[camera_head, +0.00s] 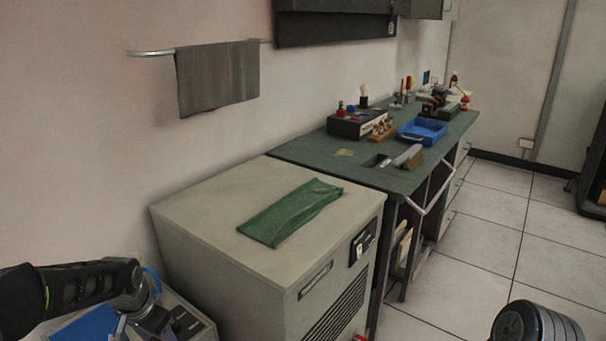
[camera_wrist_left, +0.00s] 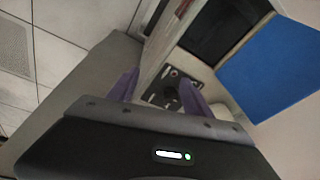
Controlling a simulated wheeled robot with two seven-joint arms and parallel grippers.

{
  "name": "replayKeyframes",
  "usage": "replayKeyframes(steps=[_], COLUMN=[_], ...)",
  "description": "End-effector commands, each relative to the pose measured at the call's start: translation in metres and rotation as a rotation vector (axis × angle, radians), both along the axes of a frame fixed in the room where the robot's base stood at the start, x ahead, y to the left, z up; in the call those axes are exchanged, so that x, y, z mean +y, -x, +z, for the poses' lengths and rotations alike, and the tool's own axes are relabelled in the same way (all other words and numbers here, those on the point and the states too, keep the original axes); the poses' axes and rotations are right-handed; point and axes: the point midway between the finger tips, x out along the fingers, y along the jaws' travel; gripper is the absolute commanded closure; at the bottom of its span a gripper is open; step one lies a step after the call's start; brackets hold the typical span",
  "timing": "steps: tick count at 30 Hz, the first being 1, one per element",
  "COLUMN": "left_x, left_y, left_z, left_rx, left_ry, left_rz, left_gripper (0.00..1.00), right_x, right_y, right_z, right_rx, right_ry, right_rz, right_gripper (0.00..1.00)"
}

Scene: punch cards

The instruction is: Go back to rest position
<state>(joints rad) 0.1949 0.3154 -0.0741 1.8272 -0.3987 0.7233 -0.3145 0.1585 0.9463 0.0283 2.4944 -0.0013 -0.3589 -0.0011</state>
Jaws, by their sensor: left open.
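My left arm comes in from the left edge in the head view, its wrist low over a light grey unit with a blue panel (camera_head: 88,326). In the left wrist view my left gripper (camera_wrist_left: 158,92) is open, its two purple fingers apart with nothing seen held between them. A dark plate with round fittings (camera_wrist_left: 172,88) lies beyond the fingers, and a blue panel (camera_wrist_left: 275,65) is to the right. I cannot tell whether the fingers touch anything. My right gripper is not in view; a dark rounded part at the bottom right is probably of my right arm.
A beige cabinet (camera_head: 205,212) with a folded green cloth (camera_head: 290,212) on top stands ahead. Behind it is a green workbench (camera_head: 300,151) with a blue tray (camera_head: 422,131) and several tools. A grey towel (camera_head: 217,77) hangs on the wall rail. Tiled floor (camera_head: 480,262) is clear at right.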

Motion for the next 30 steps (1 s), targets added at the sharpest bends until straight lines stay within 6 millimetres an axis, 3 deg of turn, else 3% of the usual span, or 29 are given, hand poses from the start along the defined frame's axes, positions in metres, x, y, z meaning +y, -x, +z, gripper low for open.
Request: replayKeyframes(steps=[6,11,14,19,21,24,27,30], left_x=[-0.049,-0.111,-0.162,-0.231,-0.248,-0.264,-0.274,-0.278], left_y=[-0.013,0.002,0.037,0.138,0.177,0.22,0.244,0.252], left_z=[-0.037,-0.087,-0.127,-0.177,-0.187,-0.195,-0.197,-0.198], left_rx=[-0.103,-0.135,-0.114,0.004,0.068,0.157,0.213,0.232], left_ry=[0.117,0.25,0.343,0.428,0.433,0.432,0.432,0.431], left_rz=[0.079,0.174,0.263,0.398,0.416,0.407,0.391,0.385], left_gripper=[0.42,0.42,0.42,0.42,0.42,0.42,0.42,0.42], right_x=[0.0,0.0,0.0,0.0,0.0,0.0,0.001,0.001], right_y=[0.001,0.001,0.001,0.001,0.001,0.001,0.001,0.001], right_z=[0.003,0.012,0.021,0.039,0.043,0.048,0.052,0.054], right_rx=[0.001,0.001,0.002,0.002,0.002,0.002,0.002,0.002], right_ry=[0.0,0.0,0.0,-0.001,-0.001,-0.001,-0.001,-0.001], right_rz=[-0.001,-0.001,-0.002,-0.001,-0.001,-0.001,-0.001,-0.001], right_gripper=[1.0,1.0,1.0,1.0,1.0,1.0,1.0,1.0])
